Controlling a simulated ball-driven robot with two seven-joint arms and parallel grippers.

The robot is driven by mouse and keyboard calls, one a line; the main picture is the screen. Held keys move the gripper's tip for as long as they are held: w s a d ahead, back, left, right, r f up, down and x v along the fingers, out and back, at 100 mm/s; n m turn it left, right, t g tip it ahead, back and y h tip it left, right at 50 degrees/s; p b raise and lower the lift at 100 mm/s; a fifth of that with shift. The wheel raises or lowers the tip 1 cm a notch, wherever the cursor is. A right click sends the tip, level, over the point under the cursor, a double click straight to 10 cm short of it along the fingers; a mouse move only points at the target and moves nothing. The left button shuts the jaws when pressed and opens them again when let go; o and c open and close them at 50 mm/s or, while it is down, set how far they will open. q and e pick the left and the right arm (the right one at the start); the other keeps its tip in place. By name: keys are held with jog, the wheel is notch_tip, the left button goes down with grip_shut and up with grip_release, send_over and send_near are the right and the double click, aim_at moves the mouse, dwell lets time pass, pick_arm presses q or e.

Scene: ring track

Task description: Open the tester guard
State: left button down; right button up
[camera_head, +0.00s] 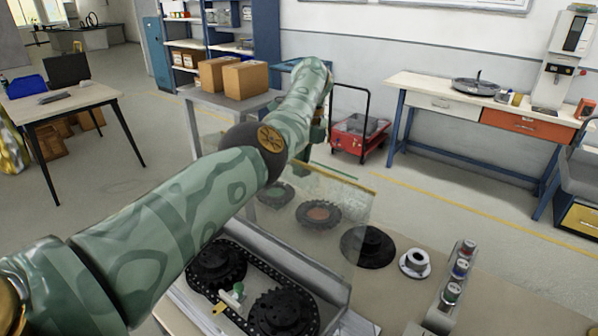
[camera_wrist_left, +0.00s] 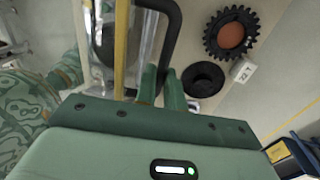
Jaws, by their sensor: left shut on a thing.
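The tester guard (camera_head: 345,205) is a clear panel with a yellow edge, standing at the tester on the bench. It looks raised at a slant, but I cannot tell its exact angle. In the left wrist view the guard's yellow edge (camera_wrist_left: 121,40) runs beside a black bar handle (camera_wrist_left: 172,35). My left gripper (camera_wrist_left: 160,80) is shut on this handle. In the head view my left arm crosses the middle and hides most of the gripper and handle. The tester's open bed shows black toothed wheels (camera_head: 283,312) and a chain. My right gripper is not in view.
On the bench are a gear with a reddish centre (camera_head: 318,215), a black disc (camera_head: 367,246), a white flanged hub (camera_head: 415,263) and a button box (camera_head: 458,275). A red cart (camera_head: 358,138) and a workbench (camera_head: 480,100) stand behind, with clear floor between.

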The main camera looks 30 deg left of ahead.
pick_arm(q)
jog(key=shift+d+f, duration=0.1)
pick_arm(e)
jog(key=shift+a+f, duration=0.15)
pick_arm(q)
jog(key=c, duration=1.5)
grip_release()
jog(key=shift+w+f, duration=0.25)
jog(key=shift+w, duration=0.25)
jog(key=shift+w+f, duration=0.2)
jog(key=shift+w, duration=0.25)
jog(key=shift+s+r, duration=0.2)
jog(key=shift+r, duration=0.05)
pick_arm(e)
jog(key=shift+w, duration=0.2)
